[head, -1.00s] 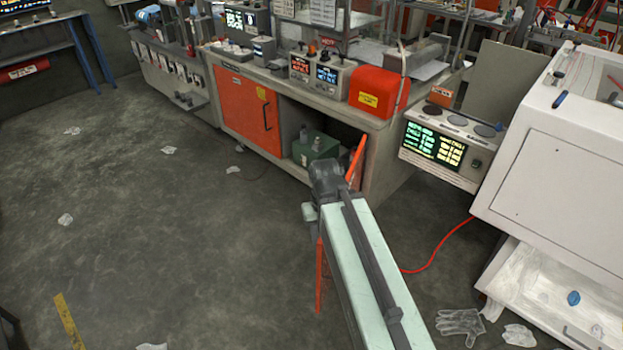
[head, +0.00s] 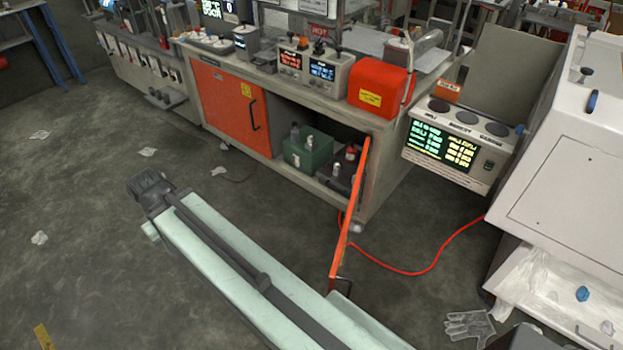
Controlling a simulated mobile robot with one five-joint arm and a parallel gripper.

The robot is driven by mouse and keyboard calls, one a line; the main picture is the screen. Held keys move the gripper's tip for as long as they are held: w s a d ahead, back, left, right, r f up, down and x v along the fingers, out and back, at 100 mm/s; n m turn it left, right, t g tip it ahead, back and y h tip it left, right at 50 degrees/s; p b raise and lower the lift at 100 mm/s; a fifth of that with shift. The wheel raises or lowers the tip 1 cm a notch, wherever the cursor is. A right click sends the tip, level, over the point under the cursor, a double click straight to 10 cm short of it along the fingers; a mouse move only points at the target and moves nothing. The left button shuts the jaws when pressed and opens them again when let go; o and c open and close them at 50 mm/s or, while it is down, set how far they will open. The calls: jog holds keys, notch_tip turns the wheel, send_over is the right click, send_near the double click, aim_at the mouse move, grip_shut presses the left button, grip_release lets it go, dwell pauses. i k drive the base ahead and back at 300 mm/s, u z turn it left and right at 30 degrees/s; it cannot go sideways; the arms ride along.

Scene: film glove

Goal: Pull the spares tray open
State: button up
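I cannot pick out a thing clearly marked as the spares tray. An open cabinet under the bench (head: 362,203) holds a green box (head: 306,151) and, to its right, a dark low tray or bin (head: 338,184) with small bottles. The cabinet's orange door (head: 350,215) stands swung out. At the lower right, a white drawer (head: 549,326) is open under a white machine, with clear film and a blue item in it. My pale green arm reaches to the left over the floor, ending in a dark joint. No gripper fingers show.
A shut orange door (head: 232,107) is left of the open cabinet. A red cable (head: 420,271) and a clear glove (head: 468,325) lie on the floor at right. A dark part, unclear, shows at the bottom right edge. The left floor is mostly clear, with crumpled scraps.

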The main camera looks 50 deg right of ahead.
aim_at(344, 181)
jog(key=i, duration=1.1)
jog(key=z, duration=0.5)
jog(key=i, duration=0.65)
jog(key=z, duration=0.65)
jog(key=k, duration=0.9)
jog(key=z, duration=0.2)
jog(key=i, duration=0.9)
jog(key=u, duration=0.1)
